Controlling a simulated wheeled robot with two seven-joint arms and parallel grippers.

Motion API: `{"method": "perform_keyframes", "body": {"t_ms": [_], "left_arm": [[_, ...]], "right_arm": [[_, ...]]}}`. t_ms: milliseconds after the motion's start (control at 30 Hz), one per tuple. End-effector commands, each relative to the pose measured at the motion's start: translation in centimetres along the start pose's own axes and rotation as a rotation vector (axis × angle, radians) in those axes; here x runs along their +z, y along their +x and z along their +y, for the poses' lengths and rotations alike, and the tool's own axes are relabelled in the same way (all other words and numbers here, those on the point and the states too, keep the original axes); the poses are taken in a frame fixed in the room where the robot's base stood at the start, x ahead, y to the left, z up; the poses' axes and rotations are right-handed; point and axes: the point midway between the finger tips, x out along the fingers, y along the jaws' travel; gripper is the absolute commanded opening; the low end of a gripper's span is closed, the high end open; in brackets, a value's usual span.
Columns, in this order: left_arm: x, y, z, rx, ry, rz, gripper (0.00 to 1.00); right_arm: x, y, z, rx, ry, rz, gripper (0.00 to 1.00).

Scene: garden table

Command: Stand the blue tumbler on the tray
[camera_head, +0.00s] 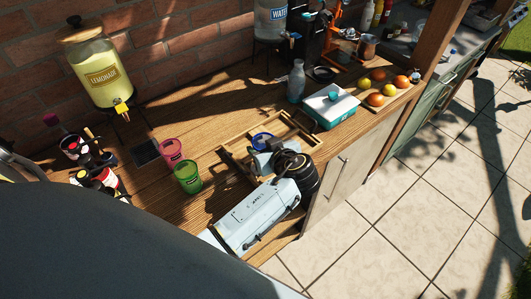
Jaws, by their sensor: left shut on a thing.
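The blue tumbler (261,139) is in the middle of the head view, partly hidden by my gripper. My left gripper (267,147) is shut on it. The tumbler looks roughly upright. It is over the wooden tray (300,127), inside the tray's outline in the picture. I cannot tell whether its base touches the tray floor. The tray lies on the wooden counter, and my left wrist hides its near part. My right gripper is not in view.
A pink tumbler (171,151) and a green tumbler (188,177) stand left of the tray. A glass bottle (296,81) and a white-and-teal box (331,106) stand behind it. A lemonade dispenser (100,75) is at the back left. Fruit (376,99) lies at the right.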

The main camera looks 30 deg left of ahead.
Motion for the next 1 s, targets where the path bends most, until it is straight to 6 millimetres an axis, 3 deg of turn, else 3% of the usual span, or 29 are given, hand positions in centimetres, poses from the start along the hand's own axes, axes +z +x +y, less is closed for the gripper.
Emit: {"method": "perform_keyframes", "body": {"t_ms": [300,700,733,900,1000], "left_arm": [[3.3,1.9,0.0,0.000,0.002,0.001,0.31],[3.8,2.1,0.0,0.001,0.000,0.000,0.31],[3.9,2.1,0.0,0.000,0.001,-0.001,0.58],[3.7,2.0,0.0,0.001,0.001,-0.001,0.79],[3.7,2.0,0.0,0.001,0.001,-0.001,0.79]], "right_arm": [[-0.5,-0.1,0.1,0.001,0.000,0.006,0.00],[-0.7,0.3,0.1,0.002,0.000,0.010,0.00],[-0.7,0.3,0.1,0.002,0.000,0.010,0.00],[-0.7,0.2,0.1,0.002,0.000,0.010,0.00],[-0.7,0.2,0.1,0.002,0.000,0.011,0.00]]}}
